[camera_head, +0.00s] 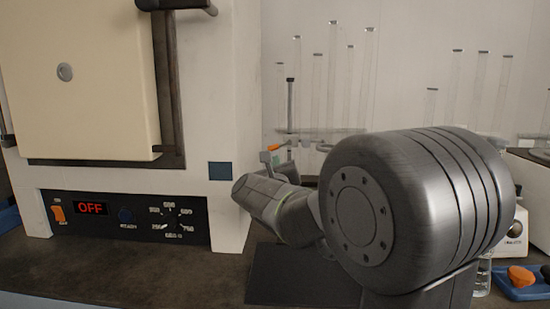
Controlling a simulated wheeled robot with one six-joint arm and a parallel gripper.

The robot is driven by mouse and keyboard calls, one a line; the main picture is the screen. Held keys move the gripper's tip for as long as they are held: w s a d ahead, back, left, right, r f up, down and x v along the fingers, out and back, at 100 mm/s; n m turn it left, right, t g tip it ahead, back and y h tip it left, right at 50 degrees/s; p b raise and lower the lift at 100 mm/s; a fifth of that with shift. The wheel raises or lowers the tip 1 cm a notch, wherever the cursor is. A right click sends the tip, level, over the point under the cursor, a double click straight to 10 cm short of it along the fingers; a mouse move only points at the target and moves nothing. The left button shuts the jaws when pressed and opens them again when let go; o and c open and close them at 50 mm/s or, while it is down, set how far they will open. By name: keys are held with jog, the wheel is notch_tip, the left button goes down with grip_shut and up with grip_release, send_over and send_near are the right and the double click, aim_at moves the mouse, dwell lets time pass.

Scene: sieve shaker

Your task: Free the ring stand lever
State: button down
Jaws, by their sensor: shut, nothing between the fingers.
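A small orange lever-like piece (274,148) shows just above my arm's wrist, to the right of the large white oven. It looks tilted, and I cannot tell how it is set. A thin upright rod with a dark top (290,98) stands just behind it and may be the ring stand's rod. The lower part of the rod is hidden behind my arm. My arm's wrist lies in front of and below the orange piece.
The white oven (228,95) with its "OFF" display (90,208) fills the left. Tall glass tubes (331,80) stand in racks behind. A dark flat slab (280,275) lies on the bench. A blue tray (522,288) with an orange item is at lower right.

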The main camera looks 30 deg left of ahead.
jog(key=shift+w+a+r, duration=0.25)
jog(key=shift+a+r, duration=0.1)
jog(key=shift+r, duration=0.1)
jog(key=shift+s+a+r+m+h+b, duration=0.1)
jog(key=shift+a+r+m+h+b, duration=0.15)
jog(key=shift+m+b, duration=0.6)
jog(key=shift+s+a+r+m+h+b, duration=0.15)
jog(key=shift+r+m+b, duration=0.15)
jog(key=shift+m+b, duration=0.5)
